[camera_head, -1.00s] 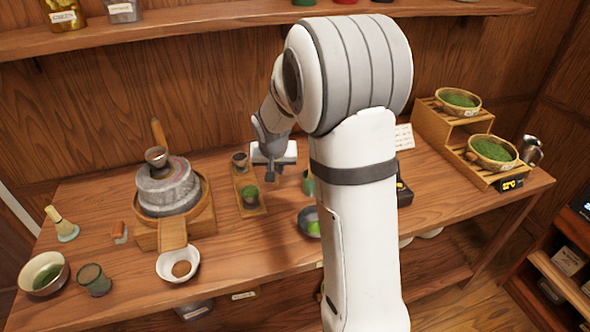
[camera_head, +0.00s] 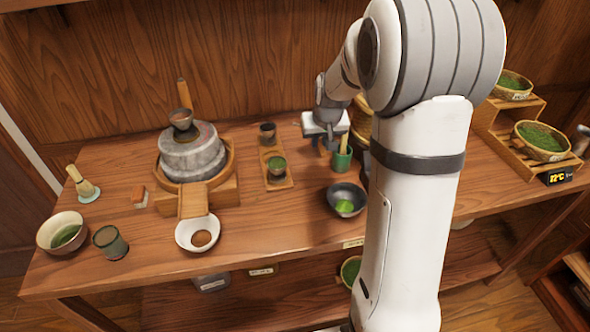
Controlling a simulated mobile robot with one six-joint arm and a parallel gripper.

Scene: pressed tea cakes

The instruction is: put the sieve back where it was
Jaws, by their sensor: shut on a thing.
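My gripper (camera_head: 325,130) is over the back of the table, left of and behind the green cup (camera_head: 342,161). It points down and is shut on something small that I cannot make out. A round tan thing (camera_head: 361,116) is just right of the gripper, partly hidden by my arm. I cannot tell whether it is the sieve or whether it touches the gripper. A dark bowl (camera_head: 345,200) with bright green powder stands in front of the green cup, near my arm.
A stone mill (camera_head: 192,155) in a wooden base is left of centre, with a white bowl (camera_head: 198,234) before it. A narrow wooden tray (camera_head: 277,168) holds small cups. The front middle of the table (camera_head: 270,220) is bare.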

